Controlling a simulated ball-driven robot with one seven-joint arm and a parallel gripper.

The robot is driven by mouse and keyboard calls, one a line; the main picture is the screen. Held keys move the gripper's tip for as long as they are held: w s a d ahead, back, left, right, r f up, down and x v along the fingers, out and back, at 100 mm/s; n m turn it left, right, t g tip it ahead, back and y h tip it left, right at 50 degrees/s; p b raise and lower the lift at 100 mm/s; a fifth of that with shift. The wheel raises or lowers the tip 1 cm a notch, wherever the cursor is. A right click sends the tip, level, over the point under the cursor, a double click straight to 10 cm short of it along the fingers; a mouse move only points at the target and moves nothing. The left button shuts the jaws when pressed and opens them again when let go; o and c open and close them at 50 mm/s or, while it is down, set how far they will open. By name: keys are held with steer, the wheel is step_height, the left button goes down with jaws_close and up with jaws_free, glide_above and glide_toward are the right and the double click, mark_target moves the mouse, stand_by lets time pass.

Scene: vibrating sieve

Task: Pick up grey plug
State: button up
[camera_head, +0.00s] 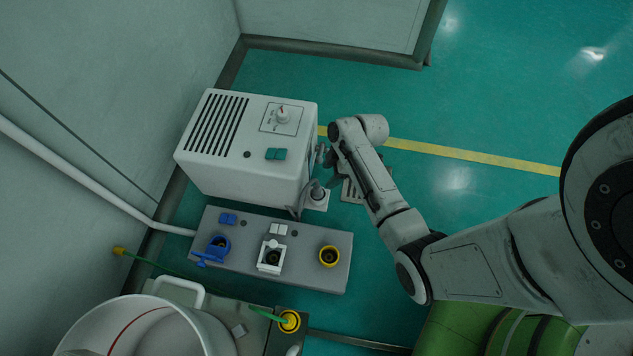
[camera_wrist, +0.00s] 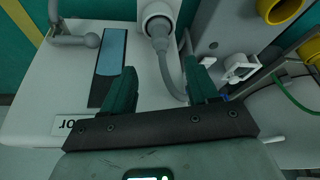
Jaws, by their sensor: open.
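The grey plug (camera_wrist: 159,38) sits in a round white socket (camera_wrist: 156,12) on the white machine (camera_wrist: 45,105), at the top centre of the wrist view. Its grey cable (camera_wrist: 170,76) curves down and to the right, passing between my fingers in the picture. In the head view the plug (camera_head: 317,191) is at the machine's right side, close to my gripper (camera_head: 327,165). In the wrist view my gripper (camera_wrist: 162,84) is open and empty, its two dark green fingers pointing toward the plug with a gap before it.
A grey handle (camera_wrist: 76,39) and a dark panel with a blue-grey window (camera_wrist: 111,52) lie left of the plug. A grey socket board (camera_head: 313,275) with blue, white and yellow sockets stands in front of the machine. Open green floor (camera_head: 480,105) lies to the right.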

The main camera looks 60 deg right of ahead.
mark_target(319, 188)
steer(key=b+x, duration=0.2)
steer(key=x, duration=0.3)
steer(key=b+x, duration=0.4)
steer(key=x, duration=0.1)
steer(key=shift+s, duration=0.1)
steer(key=shift+c, duration=0.3)
jaws_close()
